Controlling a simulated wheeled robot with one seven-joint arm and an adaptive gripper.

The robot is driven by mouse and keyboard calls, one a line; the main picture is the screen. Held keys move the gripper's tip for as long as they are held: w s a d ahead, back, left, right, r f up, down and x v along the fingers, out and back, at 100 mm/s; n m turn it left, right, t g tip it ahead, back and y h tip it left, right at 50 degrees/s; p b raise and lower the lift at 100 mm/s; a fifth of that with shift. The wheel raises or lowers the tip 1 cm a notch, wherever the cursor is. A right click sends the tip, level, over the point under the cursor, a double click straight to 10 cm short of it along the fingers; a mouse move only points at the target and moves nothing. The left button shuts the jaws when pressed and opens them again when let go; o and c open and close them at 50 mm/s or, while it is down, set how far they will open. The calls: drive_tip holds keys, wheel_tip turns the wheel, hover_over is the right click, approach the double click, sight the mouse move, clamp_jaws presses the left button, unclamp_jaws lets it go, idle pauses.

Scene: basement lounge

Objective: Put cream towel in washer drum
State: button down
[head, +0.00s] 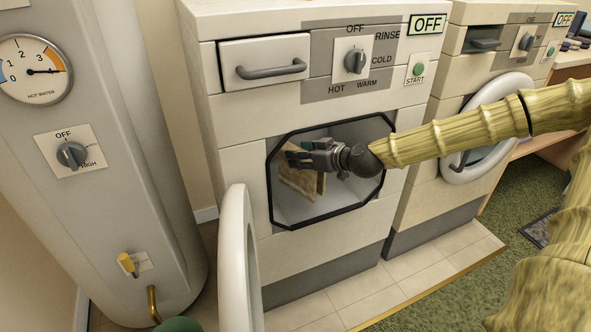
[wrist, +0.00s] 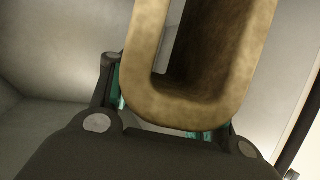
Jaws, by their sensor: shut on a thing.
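The cream towel (head: 299,179) is a folded tan cloth hanging inside the washer's opening. It also shows in the wrist view (wrist: 185,110) as a U-shaped fold between the fingers. My gripper (head: 297,158) is shut on the towel and reaches through the opening into the drum. In the wrist view my gripper (wrist: 170,105) has a finger on each side of the fold. The washer drum (head: 350,193) is a pale grey cavity behind a black eight-sided rim. The washer door (head: 238,262) is swung open to the left. The towel's lower edge seems clear of the drum floor, but I cannot tell exactly.
The washer (head: 235,110) has a dial, a green start button and an OFF display. A second machine (head: 440,120) with a round white door (head: 475,165) stands to the right. A grey hot-water tank (head: 110,180) stands at the left, close to the open door.

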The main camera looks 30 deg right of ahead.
drive_tip(key=w, duration=0.1)
drive_tip(key=w+b, duration=0.1)
drive_tip(key=w, duration=0.1)
drive_tip(key=shift+w+d+f, duration=0.1)
drive_tip(key=shift+w+f, duration=0.05)
drive_tip(key=shift+f, duration=0.05)
drive_tip(key=f, duration=0.1)
drive_tip(key=f+b, duration=0.1)
drive_tip(key=shift+w+f, duration=0.4)
drive_tip(key=shift+f+b, duration=1)
drive_tip(key=shift+f, duration=0.75)
drive_tip(key=shift+w+f+b, duration=0.15)
drive_tip(key=shift+f+b, duration=0.1)
drive_tip(key=shift+b, duration=0.05)
drive_tip(key=shift+w+r, duration=0.1)
